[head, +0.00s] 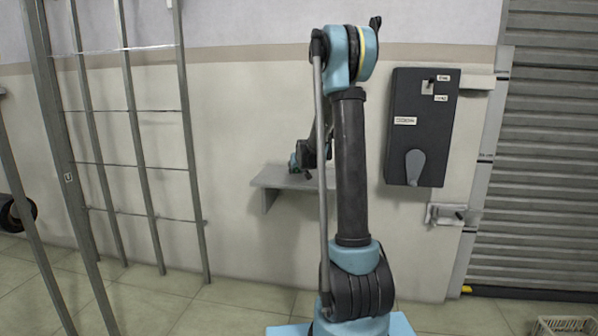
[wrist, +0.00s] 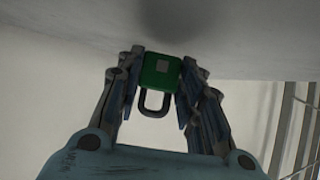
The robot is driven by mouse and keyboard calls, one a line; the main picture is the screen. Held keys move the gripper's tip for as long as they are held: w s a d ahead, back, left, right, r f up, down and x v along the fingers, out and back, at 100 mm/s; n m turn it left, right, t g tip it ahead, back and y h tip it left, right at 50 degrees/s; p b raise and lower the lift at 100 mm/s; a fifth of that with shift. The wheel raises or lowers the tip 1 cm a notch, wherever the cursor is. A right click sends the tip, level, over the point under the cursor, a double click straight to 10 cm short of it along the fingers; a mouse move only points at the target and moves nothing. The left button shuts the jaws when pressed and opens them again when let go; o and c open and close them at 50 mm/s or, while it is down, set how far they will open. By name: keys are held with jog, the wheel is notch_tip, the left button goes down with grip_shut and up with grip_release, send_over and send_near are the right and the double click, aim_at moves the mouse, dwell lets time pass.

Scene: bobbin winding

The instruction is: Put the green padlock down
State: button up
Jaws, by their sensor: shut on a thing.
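The green padlock (wrist: 160,70) is between the two fingers of my gripper (wrist: 158,78) in the wrist view. Its body has a grey square on its face, and its dark shackle points back toward my palm. My gripper is shut on the padlock's sides. A smooth grey surface with a dark shadow lies just beyond the padlock; I cannot tell whether they touch. In the head view my gripper (head: 303,160) is small and partly behind my own arm, at the grey wall shelf (head: 268,178). The padlock cannot be made out there.
A dark wall box (head: 420,125) with a lever hangs right of the shelf. A latch (head: 452,214) and a roller shutter (head: 540,180) are farther right. A metal rack frame (head: 190,130) stands at the left. The visible part of the shelf looks bare.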

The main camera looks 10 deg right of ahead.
jog(key=shift+f, duration=0.55)
jog(key=o, duration=1.2)
